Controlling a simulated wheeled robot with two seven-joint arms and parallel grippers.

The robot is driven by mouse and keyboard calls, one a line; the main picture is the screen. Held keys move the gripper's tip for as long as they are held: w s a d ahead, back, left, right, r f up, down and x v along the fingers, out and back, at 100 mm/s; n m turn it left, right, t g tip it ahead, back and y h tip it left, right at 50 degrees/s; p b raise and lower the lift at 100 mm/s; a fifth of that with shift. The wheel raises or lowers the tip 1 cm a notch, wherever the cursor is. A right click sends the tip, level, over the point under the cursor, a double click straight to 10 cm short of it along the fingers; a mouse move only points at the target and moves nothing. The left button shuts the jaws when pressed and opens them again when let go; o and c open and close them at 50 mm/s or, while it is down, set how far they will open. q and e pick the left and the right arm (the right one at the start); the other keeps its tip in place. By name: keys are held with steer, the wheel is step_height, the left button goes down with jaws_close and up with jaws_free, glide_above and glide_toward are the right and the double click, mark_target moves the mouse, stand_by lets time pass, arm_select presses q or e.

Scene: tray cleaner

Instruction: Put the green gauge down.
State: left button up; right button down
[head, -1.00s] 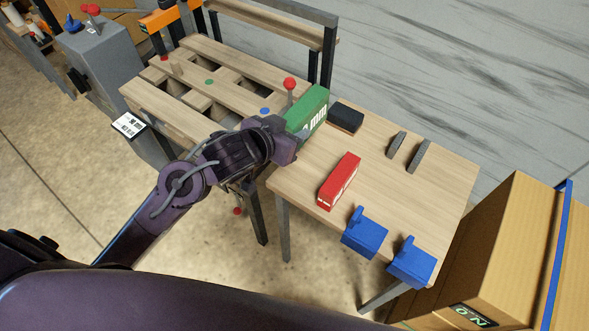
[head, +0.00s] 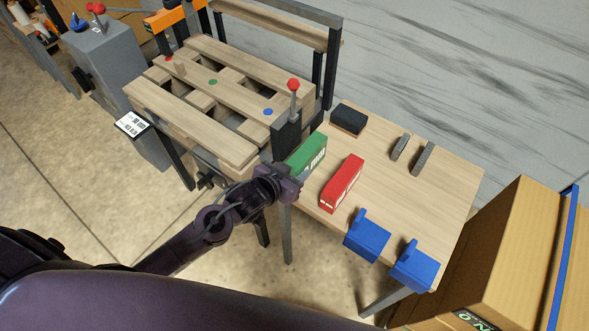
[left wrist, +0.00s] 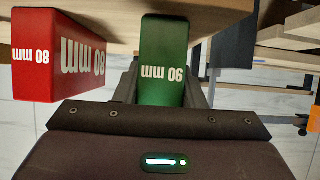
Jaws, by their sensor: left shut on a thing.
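The green gauge (head: 308,152) is a long block with white lettering. It is at the left edge of the small wooden table (head: 410,190), beside the red gauge (head: 342,183). My left gripper (head: 290,180) is shut on its near end. In the left wrist view the green gauge (left wrist: 163,62) sits between my fingers, with the red gauge (left wrist: 60,57) to its left. The green gauge looks level and at table height; whether it rests fully on the top I cannot tell. My right gripper is not in view.
A slatted wooden bench (head: 200,95) with a red-knobbed lever (head: 293,86) adjoins the table's left side. A black-topped block (head: 348,118), two dark bars (head: 423,158) and two blue pieces (head: 367,236) are on the table. A cardboard box (head: 500,255) stands at right.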

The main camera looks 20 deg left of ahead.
arm_select(q)
steer(key=shift+r, duration=0.1)
steer(key=o, duration=1)
steer(key=shift+f, duration=0.2)
steer(key=shift+r, duration=0.15)
steer(key=shift+s+r, duration=0.1)
steer(key=shift+s, duration=0.1)
steer(key=shift+b+v, duration=0.35)
steer(key=shift+v, duration=5.45)
